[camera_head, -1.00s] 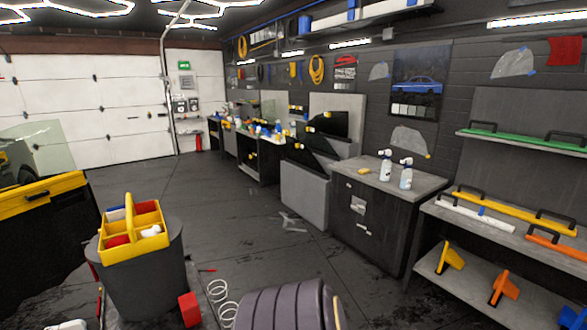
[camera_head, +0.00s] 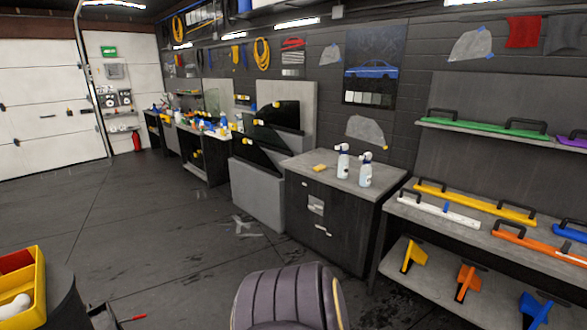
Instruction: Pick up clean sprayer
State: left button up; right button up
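Two white spray bottles stand upright side by side on the grey-topped cabinet (camera_head: 300,163) right of the middle. The left sprayer (camera_head: 342,162) and the right sprayer (camera_head: 365,171) look alike, each with a white body and a dark-and-white spray head. Their labels are too small to read, so I cannot tell which is the clean sprayer. Neither of my grippers shows in this view.
A dark padded seat (camera_head: 282,299) stands in front of the cabinet. A yellow sponge (camera_head: 320,168) lies near the sprayers. A shelf rack (camera_head: 470,239) with coloured tools stands right. A yellow caddy (camera_head: 28,290) sits lower left. The floor at left is mostly clear.

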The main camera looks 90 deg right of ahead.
aim_at(366, 171)
jog(key=l+z, duration=0.2)
jog(key=l, duration=1.2)
jog(key=l+z, duration=0.2)
jog(key=l, duration=0.25)
jog(key=i+l+z, duration=0.15)
jog(key=l, duration=0.25)
jog(key=l+z, duration=0.2)
jog(key=l, duration=0.25)
jog(key=l+z, duration=0.4)
jog(key=i+l+z, duration=0.15)
jog(key=l+z, duration=0.95)
jog(key=z, duration=0.15)
